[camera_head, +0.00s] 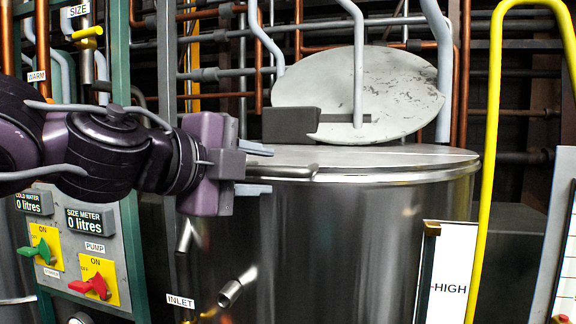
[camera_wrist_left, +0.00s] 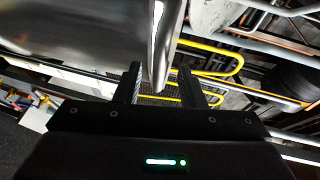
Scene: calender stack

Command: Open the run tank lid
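The run tank (camera_head: 320,240) is a large shiny steel cylinder in the middle of the head view. A flat grey lid (camera_head: 400,155) covers its top, with a shiny metal handle (camera_head: 290,171) at its front left edge. My left gripper (camera_head: 262,172) is at this handle, reaching in from the left. In the left wrist view the two dark fingers of the gripper (camera_wrist_left: 160,88) stand apart, with the metal handle (camera_wrist_left: 163,45) between them. Gaps seem to show beside the handle, so the fingers look open around it. My right gripper is out of view.
A stained grey disc (camera_head: 380,95) stands tilted behind the tank top beside a dark block (camera_head: 290,125). Grey pipes (camera_head: 358,50) come down there. A yellow pipe (camera_head: 487,160) rises at the right. A control panel (camera_head: 85,250) with red and green switches stands at the left.

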